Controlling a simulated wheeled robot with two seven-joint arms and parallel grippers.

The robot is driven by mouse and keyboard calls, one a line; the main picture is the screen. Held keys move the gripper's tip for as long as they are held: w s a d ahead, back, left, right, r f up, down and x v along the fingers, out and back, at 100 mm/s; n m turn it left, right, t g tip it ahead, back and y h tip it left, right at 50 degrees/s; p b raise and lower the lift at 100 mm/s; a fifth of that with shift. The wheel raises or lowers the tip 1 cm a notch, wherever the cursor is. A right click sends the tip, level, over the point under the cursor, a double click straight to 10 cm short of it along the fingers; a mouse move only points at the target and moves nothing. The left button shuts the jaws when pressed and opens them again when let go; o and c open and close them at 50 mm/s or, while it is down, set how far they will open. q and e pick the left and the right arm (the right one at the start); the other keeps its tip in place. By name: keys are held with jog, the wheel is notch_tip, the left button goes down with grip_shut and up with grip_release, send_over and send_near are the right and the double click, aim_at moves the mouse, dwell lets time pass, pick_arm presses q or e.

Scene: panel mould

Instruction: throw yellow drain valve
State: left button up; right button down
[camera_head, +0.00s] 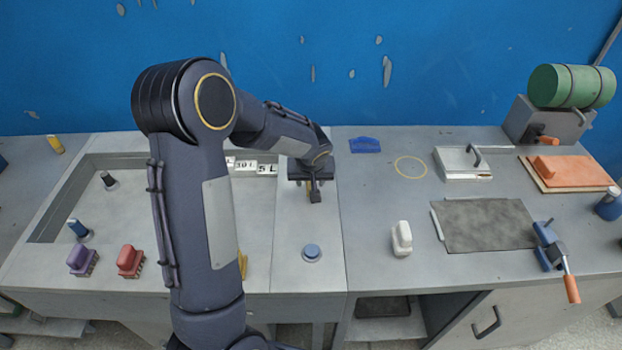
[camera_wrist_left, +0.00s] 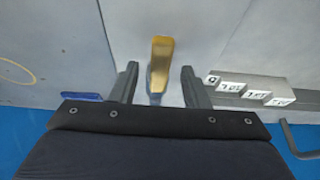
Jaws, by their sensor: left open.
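The yellow drain valve (camera_wrist_left: 160,60) shows in the left wrist view as a yellow lever standing between my left gripper's fingers. My left gripper (camera_wrist_left: 159,72) is open, with one finger on each side of the lever and a visible gap to both. In the head view my left gripper (camera_head: 313,184) is over the narrow bench strip right of the sunken tray, near the back. The lever is mostly hidden there by the gripper. My right gripper is not in view.
White lettered blocks (camera_head: 255,168) sit close left of the gripper. A blue knob (camera_head: 312,252) is nearer the front. A blue plate (camera_head: 365,145) lies to the right. Red (camera_head: 130,260) and purple (camera_head: 82,260) handled blocks stand at front left. A white block (camera_head: 402,238) stands right.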

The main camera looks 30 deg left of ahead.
pick_arm(q)
jog(key=shift+w+f, duration=0.1)
jog(key=shift+f, duration=0.2)
grip_shut()
